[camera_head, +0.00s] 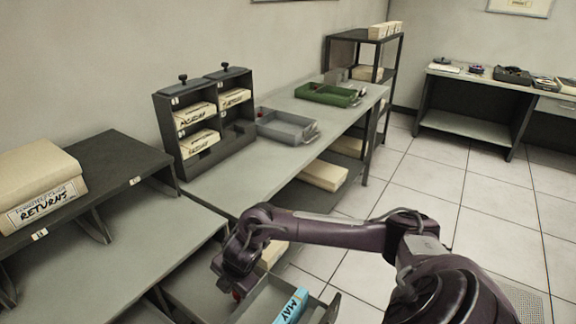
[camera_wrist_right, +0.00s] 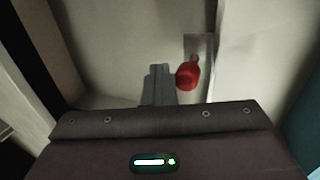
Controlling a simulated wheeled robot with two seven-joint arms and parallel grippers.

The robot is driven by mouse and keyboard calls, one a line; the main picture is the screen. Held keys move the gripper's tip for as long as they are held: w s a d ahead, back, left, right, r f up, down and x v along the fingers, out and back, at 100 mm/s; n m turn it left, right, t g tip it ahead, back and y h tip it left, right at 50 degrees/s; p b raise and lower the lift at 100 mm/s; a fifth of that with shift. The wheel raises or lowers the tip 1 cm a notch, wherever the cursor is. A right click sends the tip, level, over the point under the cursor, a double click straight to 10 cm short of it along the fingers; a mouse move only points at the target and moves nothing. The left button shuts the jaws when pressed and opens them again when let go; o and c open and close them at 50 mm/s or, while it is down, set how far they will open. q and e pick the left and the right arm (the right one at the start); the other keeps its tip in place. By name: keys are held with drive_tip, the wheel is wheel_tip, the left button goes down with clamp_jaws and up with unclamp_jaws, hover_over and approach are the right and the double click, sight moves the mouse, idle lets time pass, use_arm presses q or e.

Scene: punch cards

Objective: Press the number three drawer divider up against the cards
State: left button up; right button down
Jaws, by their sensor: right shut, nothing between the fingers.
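An open grey drawer (camera_head: 262,300) shows at the bottom of the head view. Blue cards with a "MAY" label (camera_head: 291,305) stand in its right part. My right gripper (camera_head: 236,288) reaches down into the left part of the drawer, apart from the cards. In the right wrist view its fingers (camera_wrist_right: 158,85) are shut with nothing between them. A red knob (camera_wrist_right: 187,76) sits just right of the fingers, by a thin upright edge. No number three shows, and I cannot make out the divider plate. My left gripper is out of view.
A dark shelf with a "RETURNS" box (camera_head: 40,185) stands at left. A sorting rack (camera_head: 205,150) with labelled card packs, a grey tray (camera_head: 285,126) and a green tray (camera_head: 328,95) stand along the bench. The tiled floor at right is clear.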

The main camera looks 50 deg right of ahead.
drive_tip(key=shift+s+d+f+p, duration=0.15)
drive_tip(key=shift+s+p, duration=0.1)
drive_tip(key=shift+s, duration=0.9)
drive_tip(key=shift+s+d+f+p, duration=0.15)
drive_tip(key=shift+s+p, duration=0.05)
drive_tip(key=shift+s, duration=0.95)
drive_tip(key=shift+s+d+f+p, duration=0.15)
drive_tip(key=shift+s+p, duration=0.1)
drive_tip(key=shift+s, duration=0.9)
drive_tip(key=shift+s+d+p, duration=0.1)
drive_tip(key=shift+s+d, duration=0.1)
drive_tip(key=shift+s, duration=1.05)
drive_tip(key=shift+s+d+p, duration=0.1)
drive_tip(key=shift+s+d, duration=0.05)
drive_tip(key=shift+s, duration=1.1)
drive_tip(key=shift+s+d+p, duration=0.1)
drive_tip(key=shift+s+d, duration=0.1)
drive_tip(key=shift+s, duration=1.05)
drive_tip(key=shift+p, duration=0.3)
drive_tip(key=shift+r+p, duration=0.3)
drive_tip(key=shift+r, duration=0.1)
drive_tip(key=p+v, duration=0.5)
drive_tip(key=w+p+v, duration=0.1)
drive_tip(key=p+v, duration=0.1)
drive_tip(key=shift+s+r, duration=0.15)
drive_tip(key=shift+r, duration=0.35)
drive_tip(key=shift+s+r+p, duration=0.2)
drive_tip(key=shift+r+p, duration=0.05)
drive_tip(key=shift+p, duration=0.15)
